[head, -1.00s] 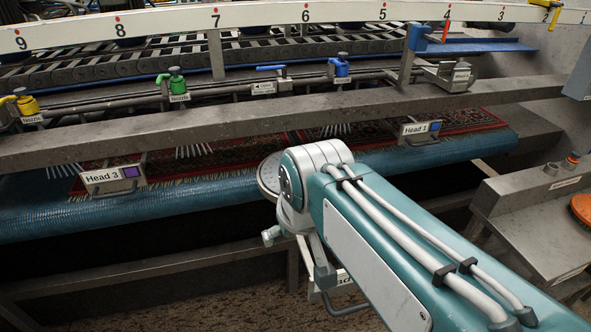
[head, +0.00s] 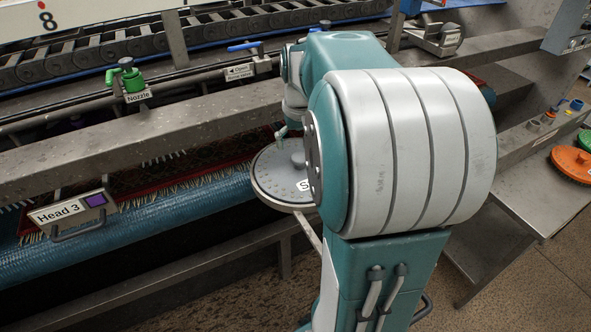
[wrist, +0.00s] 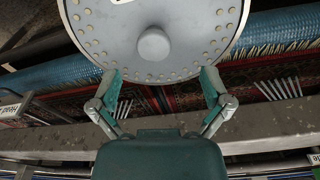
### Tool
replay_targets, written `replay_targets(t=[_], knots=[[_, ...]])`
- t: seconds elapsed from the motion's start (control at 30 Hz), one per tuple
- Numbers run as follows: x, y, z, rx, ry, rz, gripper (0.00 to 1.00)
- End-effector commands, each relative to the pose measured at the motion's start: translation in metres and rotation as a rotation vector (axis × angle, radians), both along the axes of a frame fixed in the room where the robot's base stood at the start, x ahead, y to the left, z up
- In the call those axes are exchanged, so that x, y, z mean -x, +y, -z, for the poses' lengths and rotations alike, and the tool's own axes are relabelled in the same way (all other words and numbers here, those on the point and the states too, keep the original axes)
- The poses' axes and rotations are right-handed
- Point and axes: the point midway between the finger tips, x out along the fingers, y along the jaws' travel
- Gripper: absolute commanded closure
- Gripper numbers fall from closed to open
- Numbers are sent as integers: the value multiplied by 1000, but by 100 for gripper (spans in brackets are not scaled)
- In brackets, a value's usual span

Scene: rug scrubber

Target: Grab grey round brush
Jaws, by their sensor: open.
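The grey round brush (head: 268,172) is a flat disc with dots around its rim and a round knob in the middle. In the head view my arm hides its right part and most of a label starting with "S". In the wrist view the brush (wrist: 110,35) fills the top, its knob near the centre line. My gripper (wrist: 160,75) is open and empty, its two fingertips apart at the disc's lower edge, on either side below the knob. I cannot tell whether they touch the disc.
An orange round brush (head: 572,163) and a green one (head: 585,139) lie on a metal bench (head: 510,190) at right. A long metal beam (head: 170,133) crosses behind the brush. A blue roller (head: 160,215) with a patterned rug and the Head 3 box (head: 70,207) are at left.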

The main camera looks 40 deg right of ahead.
Motion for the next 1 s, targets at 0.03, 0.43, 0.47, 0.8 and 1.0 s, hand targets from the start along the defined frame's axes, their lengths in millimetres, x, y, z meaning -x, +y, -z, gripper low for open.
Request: replay_targets(t=[0.03, 0.43, 0.47, 0.8, 1.0], knots=[[0, -1, 6, -2, 2, 0, 2], [-10, -11, 52, -2, 1, -1, 2], [-10, -11, 56, -2, 1, -1, 2], [-11, -11, 62, 0, -1, 0, 15], [-11, -11, 62, 0, -1, 0, 100]])
